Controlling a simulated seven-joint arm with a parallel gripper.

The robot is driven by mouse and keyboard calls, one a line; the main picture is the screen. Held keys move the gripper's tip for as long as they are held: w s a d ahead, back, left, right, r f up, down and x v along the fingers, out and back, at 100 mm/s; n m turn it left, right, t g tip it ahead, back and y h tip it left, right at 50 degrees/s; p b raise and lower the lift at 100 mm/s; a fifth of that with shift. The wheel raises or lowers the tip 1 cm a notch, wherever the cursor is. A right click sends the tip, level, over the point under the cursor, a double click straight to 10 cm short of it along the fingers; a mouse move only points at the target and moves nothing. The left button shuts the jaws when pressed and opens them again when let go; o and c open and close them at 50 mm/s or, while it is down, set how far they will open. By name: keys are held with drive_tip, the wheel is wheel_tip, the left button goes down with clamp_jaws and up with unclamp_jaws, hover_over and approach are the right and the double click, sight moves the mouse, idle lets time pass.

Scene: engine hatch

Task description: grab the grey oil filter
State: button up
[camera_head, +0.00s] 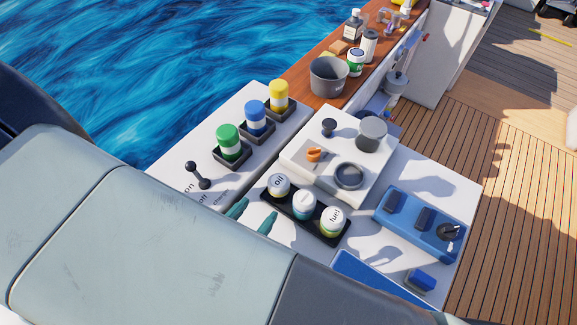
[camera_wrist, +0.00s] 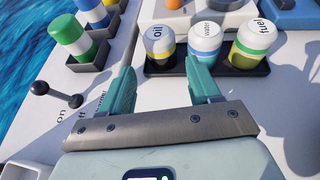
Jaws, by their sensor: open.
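The canister labelled "oil" (camera_head: 279,185) has a grey-white lid and a yellow band. It stands upright at the left end of a black tray (camera_head: 310,229), and in the wrist view the oil canister (camera_wrist: 160,42) also shows a dark lower part. My gripper (camera_head: 252,214) is open and empty, with two teal fingers pointing toward the tray. In the wrist view my gripper (camera_wrist: 160,80) has the oil canister ahead, between the lines of its fingers, with a visible gap. The canister's base is partly hidden by the tray.
Beside it in the tray stand the "water" (camera_head: 304,204) and "fuel" (camera_head: 333,220) canisters. Behind is a white block with a grey cylinder (camera_head: 371,134). Green (camera_head: 229,141), blue and yellow canisters stand left, near a black lever (camera_head: 198,176). A blue switch panel (camera_head: 418,222) lies right.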

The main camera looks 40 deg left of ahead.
sight(273, 191)
drive_tip(key=x, duration=1)
drive_tip(key=shift+r, duration=0.1)
drive_tip(key=c, duration=0.8)
drive_tip(key=shift+r, duration=0.15)
